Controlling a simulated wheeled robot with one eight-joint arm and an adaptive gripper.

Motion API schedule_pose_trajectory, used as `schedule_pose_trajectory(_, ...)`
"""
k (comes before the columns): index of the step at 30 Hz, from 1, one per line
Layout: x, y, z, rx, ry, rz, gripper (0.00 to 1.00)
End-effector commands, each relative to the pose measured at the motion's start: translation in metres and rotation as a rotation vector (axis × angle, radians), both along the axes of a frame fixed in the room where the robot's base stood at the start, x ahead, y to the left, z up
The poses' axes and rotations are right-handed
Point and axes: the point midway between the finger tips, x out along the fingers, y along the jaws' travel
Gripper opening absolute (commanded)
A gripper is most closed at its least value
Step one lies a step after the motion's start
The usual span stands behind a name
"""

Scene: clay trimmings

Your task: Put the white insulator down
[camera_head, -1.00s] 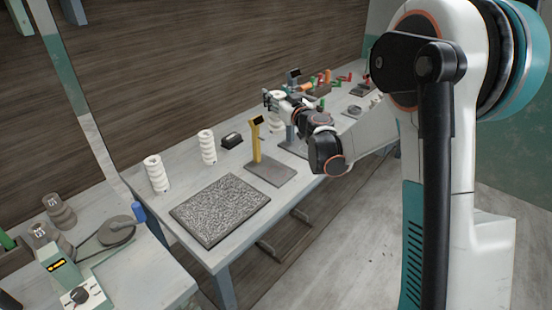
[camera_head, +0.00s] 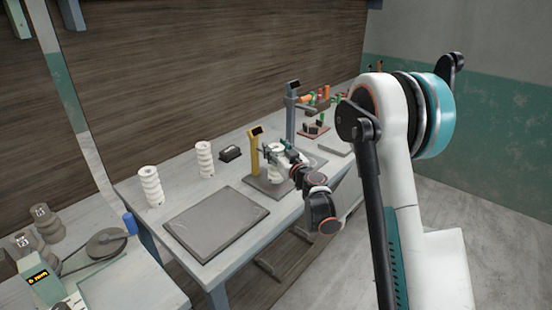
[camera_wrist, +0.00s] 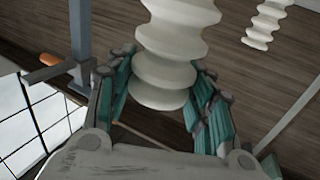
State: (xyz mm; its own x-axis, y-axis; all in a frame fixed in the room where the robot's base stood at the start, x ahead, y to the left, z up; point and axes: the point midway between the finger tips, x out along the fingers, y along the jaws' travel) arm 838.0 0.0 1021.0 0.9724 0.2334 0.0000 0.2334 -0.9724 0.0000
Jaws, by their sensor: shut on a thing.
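My gripper (camera_wrist: 160,100) is shut on a white ribbed insulator (camera_wrist: 172,60), its teal-padded fingers on both sides of it in the wrist view. In the head view my gripper (camera_head: 278,150) and the held insulator (camera_head: 276,173) are over the grey plate at the yellow post (camera_head: 254,157). I cannot tell whether the insulator's lower end touches the plate. Two similar white insulators stand upright on the table, one at the left (camera_head: 151,184) and one farther back (camera_head: 205,159); one also shows in the wrist view (camera_wrist: 266,22).
A flat grey slab (camera_head: 215,220) lies on the table's front left, its top clear. A small black device (camera_head: 230,153) sits behind. A blue-grey post (camera_head: 291,115) with a display stands beyond the yellow post. Several coloured items (camera_head: 318,100) are at the far end.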

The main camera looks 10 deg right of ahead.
Motion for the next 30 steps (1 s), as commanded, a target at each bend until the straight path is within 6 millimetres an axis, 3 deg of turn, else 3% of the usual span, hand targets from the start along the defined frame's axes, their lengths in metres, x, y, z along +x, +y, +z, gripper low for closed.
schedule_pose_trajectory(5, 0.0, 0.0, -0.025, 0.0, 0.0, 0.0, 0.0)
schedule_pose_trajectory(17, 0.0, 0.0, -0.029, 0.0, 0.0, 0.0, 0.0)
schedule_pose_trajectory(18, 0.0, 0.0, -0.029, 0.0, 0.0, 0.0, 0.57)
schedule_pose_trajectory(19, 0.0, 0.0, -0.028, 0.0, 0.0, 0.0, 0.64)
schedule_pose_trajectory(20, 0.0, 0.0, -0.028, 0.0, 0.0, 0.0, 0.68)
schedule_pose_trajectory(30, 0.0, 0.0, -0.027, 0.0, 0.0, 0.0, 0.68)
